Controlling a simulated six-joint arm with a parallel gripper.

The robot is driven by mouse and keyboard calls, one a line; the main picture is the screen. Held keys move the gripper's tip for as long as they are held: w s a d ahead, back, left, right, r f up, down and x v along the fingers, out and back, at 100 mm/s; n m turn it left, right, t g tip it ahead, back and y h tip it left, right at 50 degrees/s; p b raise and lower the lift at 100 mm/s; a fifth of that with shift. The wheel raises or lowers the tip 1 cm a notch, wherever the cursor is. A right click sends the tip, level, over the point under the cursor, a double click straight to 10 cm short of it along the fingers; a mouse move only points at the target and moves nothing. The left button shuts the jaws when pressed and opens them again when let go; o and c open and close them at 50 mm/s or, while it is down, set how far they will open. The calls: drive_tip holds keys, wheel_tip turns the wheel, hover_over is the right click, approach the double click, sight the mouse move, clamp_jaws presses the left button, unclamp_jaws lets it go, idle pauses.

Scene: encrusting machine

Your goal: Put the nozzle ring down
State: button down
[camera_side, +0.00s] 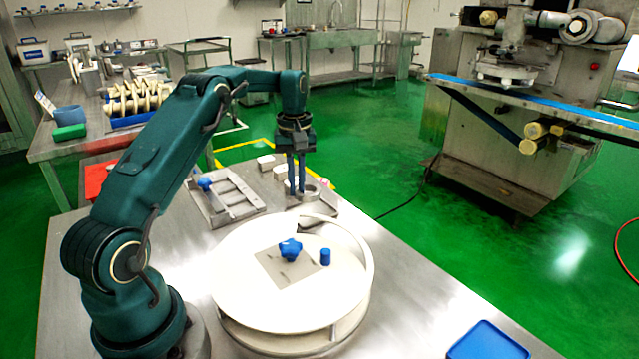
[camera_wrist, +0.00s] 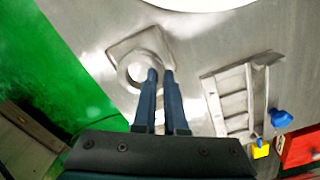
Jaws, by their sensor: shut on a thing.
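The nozzle ring (camera_side: 309,191) is a small grey metal ring with a wide round hole. In the wrist view the ring (camera_wrist: 131,67) is at the fingertips, over a squarish metal plate (camera_wrist: 122,47). My gripper (camera_side: 297,192) points straight down at the far end of the steel table. In the wrist view my gripper (camera_wrist: 160,72) has its two blue fingers close together on the ring's near wall. The ring looks level and at or just above the plate; I cannot tell whether it touches. The fingers hide part of its rim.
A metal tray with slots (camera_side: 232,209) lies left of my gripper, with a blue knob (camera_side: 205,184) at its edge. A round white turntable (camera_side: 232,284) stands nearer, carrying a blue star knob (camera_side: 290,249) and blue cylinder (camera_side: 325,257). Small pale blocks (camera_side: 266,162) lie behind.

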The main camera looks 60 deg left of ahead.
drive_tip(key=shift+w+d+f, duration=0.35)
drive_tip(key=shift+w+f, duration=0.05)
drive_tip(key=shift+w, duration=0.1)
drive_tip(key=shift+f, duration=1.95)
drive_tip(key=c, duration=0.9)
unclamp_jaws()
drive_tip(key=shift+f, duration=0.15)
drive_tip(key=shift+c, duration=0.2)
